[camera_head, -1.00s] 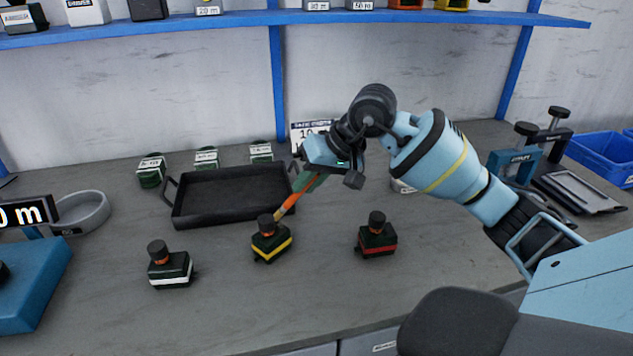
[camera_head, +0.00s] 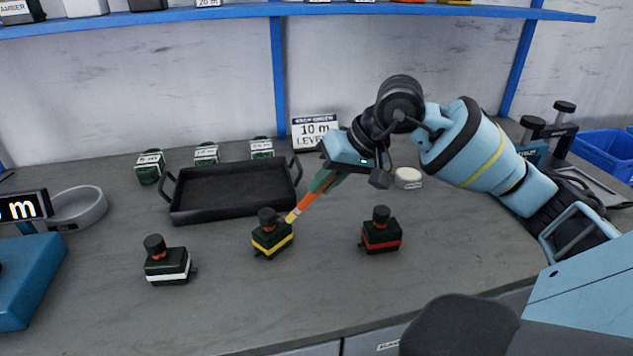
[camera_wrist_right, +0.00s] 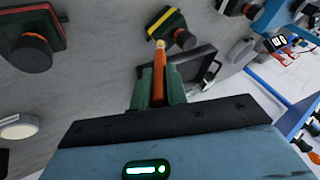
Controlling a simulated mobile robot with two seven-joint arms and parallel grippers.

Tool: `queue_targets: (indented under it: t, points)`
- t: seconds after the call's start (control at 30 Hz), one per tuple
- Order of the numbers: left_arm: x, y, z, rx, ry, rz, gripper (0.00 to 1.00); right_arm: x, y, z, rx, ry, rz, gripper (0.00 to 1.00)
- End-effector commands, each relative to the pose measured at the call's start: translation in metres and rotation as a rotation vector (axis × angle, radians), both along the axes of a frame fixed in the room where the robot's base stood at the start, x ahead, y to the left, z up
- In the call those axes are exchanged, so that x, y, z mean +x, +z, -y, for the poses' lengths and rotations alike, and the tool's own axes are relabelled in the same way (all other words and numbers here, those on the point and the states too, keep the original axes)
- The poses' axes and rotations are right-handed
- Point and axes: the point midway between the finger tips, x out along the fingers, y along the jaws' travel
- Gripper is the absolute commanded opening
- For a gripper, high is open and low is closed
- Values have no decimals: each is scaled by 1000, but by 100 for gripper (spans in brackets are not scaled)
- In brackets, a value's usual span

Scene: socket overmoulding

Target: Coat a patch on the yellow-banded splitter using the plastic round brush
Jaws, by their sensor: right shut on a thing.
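The yellow-banded splitter (camera_head: 271,240) stands on the bench, a dark green block with a yellow stripe and a black cap on top. It also shows at the top of the right wrist view (camera_wrist_right: 168,27). My right gripper (camera_head: 328,180) is shut on the round brush (camera_head: 306,206), which has an orange handle and a pale tip. The brush slants down to the left, its tip at the splitter's upper right side; whether it touches is unclear. The brush also shows between the green fingers in the wrist view (camera_wrist_right: 159,75). My left gripper is not in view.
A white-banded splitter (camera_head: 167,262) stands to the left and a red-banded one (camera_head: 381,233) to the right. A black tray (camera_head: 235,190) lies behind, with several small green boxes beyond. The front bench is clear.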

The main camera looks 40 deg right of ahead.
Motion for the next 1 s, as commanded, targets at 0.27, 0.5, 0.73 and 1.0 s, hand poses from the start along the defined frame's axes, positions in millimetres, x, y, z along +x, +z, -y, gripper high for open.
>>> queue_targets:
  t: [0.27,0.5,0.73,1.0]
  points:
    - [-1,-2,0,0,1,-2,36,-3,1,-1,-1,1,1,0]
    - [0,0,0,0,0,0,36,-3,0,-10,0,2,3,0]
    - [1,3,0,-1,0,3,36,1,1,-11,3,0,2,0]
    - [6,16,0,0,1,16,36,22,1,-12,2,0,4,0]
